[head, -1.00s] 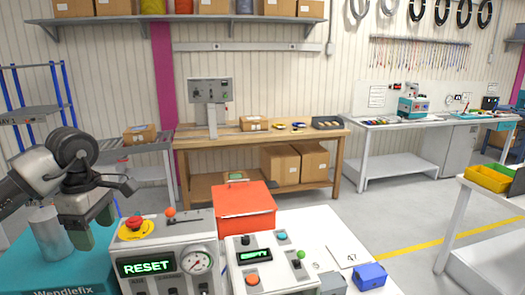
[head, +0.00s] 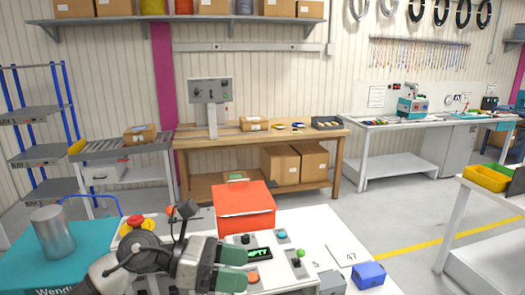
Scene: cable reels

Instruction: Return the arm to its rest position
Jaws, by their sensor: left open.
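My left gripper (head: 241,266) reaches in from the bottom left, with its green-padded fingers apart and nothing seen between them. It is in front of the control boxes on the white table and hides much of the left one. The red mushroom button (head: 136,222) and an orange-red knob (head: 171,211) show behind my arm. The right control box (head: 281,252) has a green-lit display, partly covered by a finger, reading something like "EMPTY". I cannot tell whether the finger touches the box. My right gripper is not in view.
A red-orange box (head: 243,205) stands behind the control boxes. A blue block (head: 369,275) and number cards lie on the white table (head: 322,222). A metal cylinder (head: 53,232) stands on the teal machine (head: 25,262) at left. Open floor lies beyond, before the wooden workbench (head: 262,139).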

